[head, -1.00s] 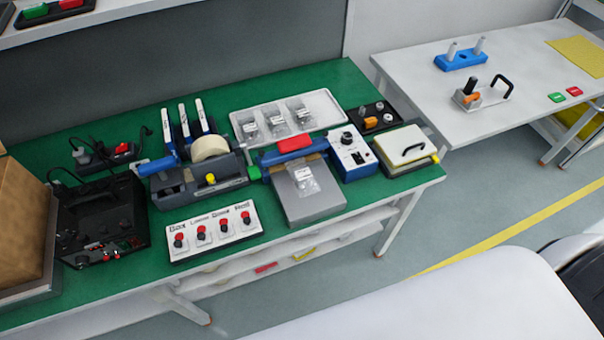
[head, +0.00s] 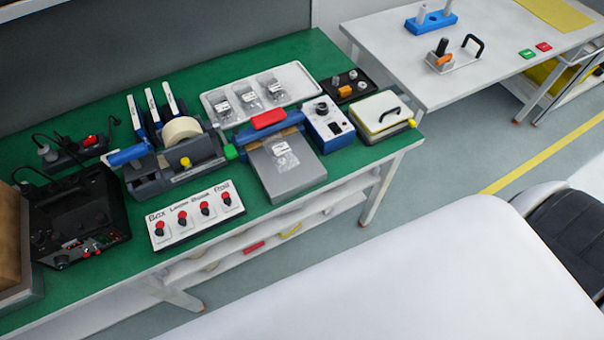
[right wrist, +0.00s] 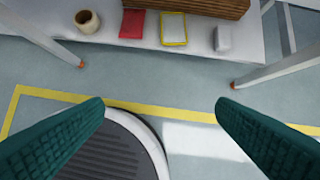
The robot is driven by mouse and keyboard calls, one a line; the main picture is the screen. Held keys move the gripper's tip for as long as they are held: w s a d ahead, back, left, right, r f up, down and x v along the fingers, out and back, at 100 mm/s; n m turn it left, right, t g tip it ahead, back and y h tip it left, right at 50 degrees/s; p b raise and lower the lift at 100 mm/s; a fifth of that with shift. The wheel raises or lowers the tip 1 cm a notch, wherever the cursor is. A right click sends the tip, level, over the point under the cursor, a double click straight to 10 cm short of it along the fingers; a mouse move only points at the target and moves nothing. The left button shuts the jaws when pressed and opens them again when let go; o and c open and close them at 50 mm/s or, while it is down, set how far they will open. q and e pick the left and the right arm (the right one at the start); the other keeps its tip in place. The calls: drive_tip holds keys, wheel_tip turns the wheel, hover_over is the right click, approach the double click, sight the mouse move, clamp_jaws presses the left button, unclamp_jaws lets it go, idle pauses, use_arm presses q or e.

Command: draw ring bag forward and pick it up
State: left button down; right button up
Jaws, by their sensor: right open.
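A small clear bag (head: 284,156) with a white label lies flat on the grey plate (head: 290,178) in front of the blue sealer bar with the red handle (head: 268,118). Several similar clear bags, one of them here (head: 246,95), lie in the white tray (head: 312,88) behind it. I cannot tell what is inside any bag. My right gripper (right wrist: 160,110) shows in the right wrist view, its green fingers wide apart with nothing between them, above the floor. Neither gripper shows in the head view.
A button panel (head: 196,214), a tape dispenser (head: 150,184) and a blue-and-white control box (head: 327,124) crowd the green bench around the plate. A white side table (head: 400,60) stands at right. The right wrist view shows a low shelf with a red item (right wrist: 132,24).

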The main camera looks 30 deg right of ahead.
drive_tip(key=w+r+t+b, duration=0.1)
drive_tip(key=w+r+t, duration=0.2)
drive_tip(key=w+r, duration=0.75)
drive_tip(key=m+t+b, duration=0.1)
drive_tip(key=m+t, duration=0.1)
drive_tip(key=t, duration=0.3)
approach(284, 154)
drive_tip(key=s, duration=0.2)
drive_tip(key=shift+w+a+r+t, duration=0.1)
drive_tip(key=shift+w+r+t, duration=0.05)
drive_tip(key=shift+w+t, duration=0.2)
drive_tip(key=shift+w, duration=0.15)
drive_tip(key=x, duration=1.1)
drive_tip(key=shift+w+f, duration=0.3)
drive_tip(key=shift+f, duration=0.05)
drive_tip(key=c, duration=1.1)
